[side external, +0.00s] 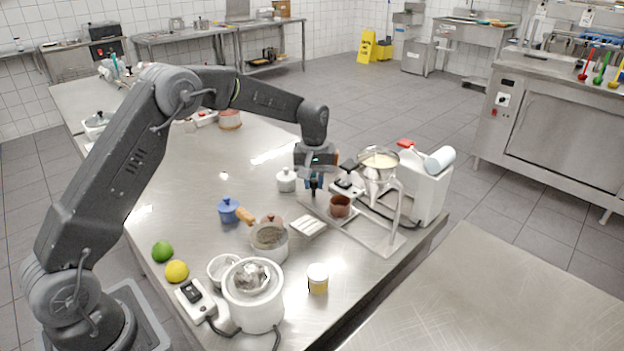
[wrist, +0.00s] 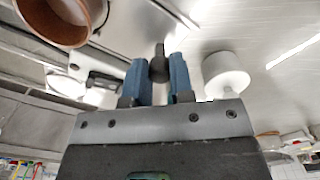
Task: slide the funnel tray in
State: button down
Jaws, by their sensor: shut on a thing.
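A metal funnel (side external: 378,172) holding pale contents stands above the tray on a bent metal support. My gripper (side external: 314,186) is low at the tray's far left end. In the wrist view its blue fingers (wrist: 158,78) are shut on a dark knob (wrist: 158,62). Whether the knob belongs to the tray is not clear. The brown cup also shows at the wrist view's upper left (wrist: 62,32), beside the fingers and apart from them.
A saucepan (side external: 269,240) and white strips (side external: 308,227) lie nearer. The table behind my gripper is mostly clear.

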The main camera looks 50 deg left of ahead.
aim_at(342, 196)
jog(key=d, duration=0.9)
jog(key=shift+d, duration=0.25)
jog(key=c, duration=1)
grip_release()
jog(key=shift+c, duration=0.2)
jog(key=shift+o, duration=0.3)
